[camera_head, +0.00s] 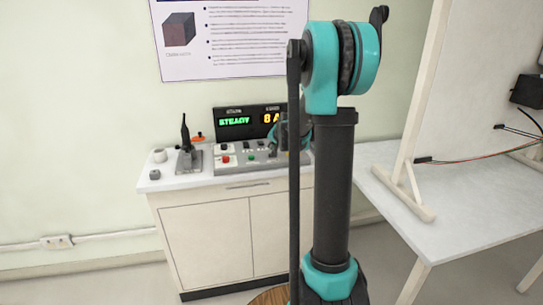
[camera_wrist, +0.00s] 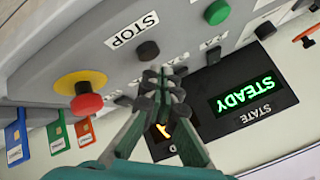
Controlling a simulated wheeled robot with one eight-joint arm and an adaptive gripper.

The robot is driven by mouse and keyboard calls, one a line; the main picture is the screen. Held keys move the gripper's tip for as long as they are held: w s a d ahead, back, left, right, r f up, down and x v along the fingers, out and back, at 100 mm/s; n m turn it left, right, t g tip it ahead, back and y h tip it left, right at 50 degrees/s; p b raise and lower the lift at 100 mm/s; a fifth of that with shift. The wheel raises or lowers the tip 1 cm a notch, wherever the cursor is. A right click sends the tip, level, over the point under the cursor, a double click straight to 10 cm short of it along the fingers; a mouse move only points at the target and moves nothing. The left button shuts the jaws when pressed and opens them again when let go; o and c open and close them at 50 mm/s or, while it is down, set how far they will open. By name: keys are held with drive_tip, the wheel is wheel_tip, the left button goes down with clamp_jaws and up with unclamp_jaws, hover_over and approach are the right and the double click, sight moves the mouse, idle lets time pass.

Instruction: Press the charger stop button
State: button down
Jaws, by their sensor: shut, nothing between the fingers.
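The control panel (camera_wrist: 60,50) fills much of the wrist view, upside down. A STOP label (camera_wrist: 132,29) is on it, with a round dark button (camera_wrist: 148,50) beside the label. A red mushroom button (camera_wrist: 87,104) on a yellow ring is to the left, and a green button (camera_wrist: 217,12) is to the upper right. My gripper (camera_wrist: 160,80) is shut and empty, its dark fingertips just below the dark button in the picture; whether they touch the panel I cannot tell. In the head view the panel (camera_head: 209,163) sits on the cabinet, and my arm partly hides its right side.
A display reading STEADY (camera_wrist: 245,95) stands behind the panel; it also shows in the head view (camera_head: 235,121). Blue, green and red cards (camera_wrist: 55,132) are near the panel edge. A white table (camera_head: 455,215) with a board stands at the right.

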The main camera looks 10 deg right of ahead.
drive_tip(key=shift+f, duration=0.2)
idle(0.4)
drive_tip(key=shift+f, duration=0.2)
drive_tip(key=shift+f, duration=0.45)
idle(0.8)
drive_tip(key=shift+r, duration=0.85)
drive_tip(key=shift+r, duration=2.5)
